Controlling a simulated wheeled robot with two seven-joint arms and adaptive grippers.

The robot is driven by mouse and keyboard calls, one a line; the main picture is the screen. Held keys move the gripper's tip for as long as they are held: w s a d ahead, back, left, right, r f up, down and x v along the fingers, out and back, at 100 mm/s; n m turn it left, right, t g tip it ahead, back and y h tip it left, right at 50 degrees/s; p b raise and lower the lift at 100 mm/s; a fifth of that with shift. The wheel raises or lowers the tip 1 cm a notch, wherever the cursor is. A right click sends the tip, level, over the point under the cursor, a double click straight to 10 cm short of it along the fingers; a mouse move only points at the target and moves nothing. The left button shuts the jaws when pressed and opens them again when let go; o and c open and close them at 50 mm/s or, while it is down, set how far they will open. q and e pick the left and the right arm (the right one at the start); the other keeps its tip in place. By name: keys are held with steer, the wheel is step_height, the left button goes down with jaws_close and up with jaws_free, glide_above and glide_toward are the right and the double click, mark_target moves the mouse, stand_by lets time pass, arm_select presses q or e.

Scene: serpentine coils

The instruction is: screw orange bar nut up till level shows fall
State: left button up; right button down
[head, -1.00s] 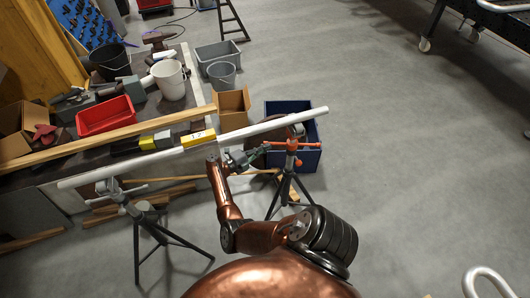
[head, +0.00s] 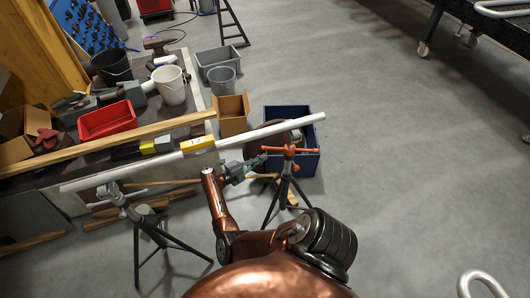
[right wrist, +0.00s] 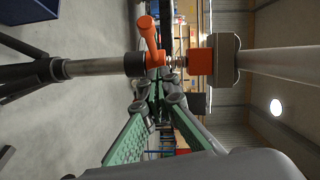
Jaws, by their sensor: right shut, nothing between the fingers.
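The orange bar nut (head: 290,150) is on the right tripod stand (head: 285,185), its bar nearly level across the post in the head view. In the right wrist view the orange bar (right wrist: 150,40) lies just beyond my fingertips, beside the stand's orange collar (right wrist: 201,62). A white pipe (head: 245,135) rests across two stands, its right end higher in the picture. The yellow level (head: 197,143) sits on the pipe; its small marking is unclear. My right gripper (head: 262,160) is shut and empty, left of the bar nut; its green fingers (right wrist: 155,88) converge. My left gripper is out of view.
The left tripod stand (head: 135,215) carries the pipe's other end. A blue bin (head: 305,160) stands behind the right stand. A workbench with a red tray (head: 107,120) and buckets (head: 170,85) is behind the pipe.

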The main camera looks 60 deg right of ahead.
steer(key=w+a+b, duration=0.2)
steer(key=w+a, duration=0.4)
steer(key=w, duration=0.1)
steer(key=shift+w+r+b, duration=0.15)
steer(key=shift+w+b, duration=0.05)
steer(key=shift+b, duration=0.15)
